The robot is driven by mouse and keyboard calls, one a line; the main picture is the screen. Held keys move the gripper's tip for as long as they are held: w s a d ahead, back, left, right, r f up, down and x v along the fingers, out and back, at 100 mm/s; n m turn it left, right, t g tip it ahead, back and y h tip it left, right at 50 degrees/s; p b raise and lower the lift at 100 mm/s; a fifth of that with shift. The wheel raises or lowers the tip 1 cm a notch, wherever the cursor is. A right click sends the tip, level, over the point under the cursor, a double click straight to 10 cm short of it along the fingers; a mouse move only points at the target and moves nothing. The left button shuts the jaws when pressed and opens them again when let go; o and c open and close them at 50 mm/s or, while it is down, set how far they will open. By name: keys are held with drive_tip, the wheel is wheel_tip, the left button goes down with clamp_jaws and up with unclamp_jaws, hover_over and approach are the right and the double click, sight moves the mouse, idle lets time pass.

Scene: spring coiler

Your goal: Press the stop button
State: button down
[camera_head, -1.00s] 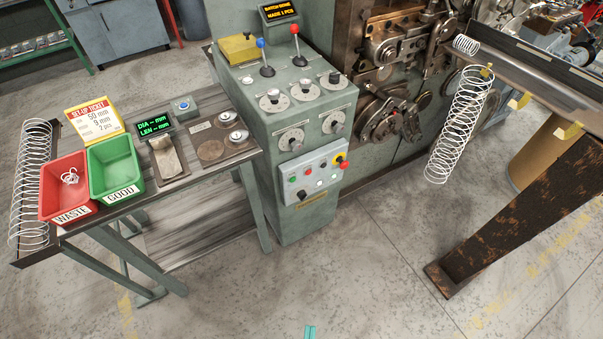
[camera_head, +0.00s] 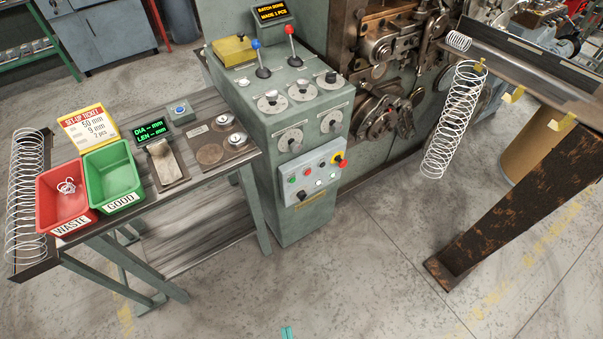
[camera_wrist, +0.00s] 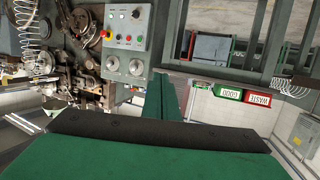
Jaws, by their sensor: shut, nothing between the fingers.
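A grey button panel (camera_head: 313,171) is on the front of the green control cabinet. It carries a red button (camera_head: 307,171), a green button, white buttons, a black knob and a red mushroom button on a yellow base (camera_head: 339,160). I cannot read which is marked stop. The panel also shows in the wrist view (camera_wrist: 129,14), with the red mushroom button (camera_wrist: 103,33) at its left. My gripper (camera_head: 287,333) shows only as a small teal tip at the bottom edge of the head view, shut and empty, well apart from the panel. Green gripper parts fill the lower wrist view.
A side table left of the cabinet holds a red WASTE bin (camera_head: 41,197), a green GOOD bin (camera_head: 96,190) and a gauge display (camera_head: 150,131). A rusty beam leg (camera_head: 520,200) and a hanging spring (camera_head: 452,120) are on the right. The floor before the cabinet is clear.

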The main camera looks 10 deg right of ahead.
sight(308, 173)
drive_tip(key=shift+f, duration=0.1)
drive_tip(key=w+d+f+h, duration=0.1)
drive_tip(key=w+d+f, duration=0.25)
drive_tip(key=w, duration=0.25)
drive_tip(key=w+d+f+n+h, duration=0.1)
drive_tip(key=w+d+f, duration=0.1)
drive_tip(key=w+f, duration=0.4)
drive_tip(key=w+d+f+h, duration=0.1)
drive_tip(key=w+d+f, duration=0.15)
drive_tip(key=w, duration=0.45)
drive_tip(key=w+d+g+h, duration=0.1)
drive_tip(key=w+d, duration=0.5)
drive_tip(key=w, duration=0.4)
drive_tip(key=w+d+g+h, duration=0.1)
drive_tip(key=w+d, duration=0.5)
drive_tip(key=w, duration=0.4)
drive_tip(key=shift+w+d+r+h, duration=0.2)
drive_tip(key=shift+d+h, duration=0.1)
drive_tip(key=shift+h, duration=0.1)
drive_tip(key=w+a, duration=0.3)
drive_tip(key=w, duration=0.5)
drive_tip(key=shift+w, duration=0.15)
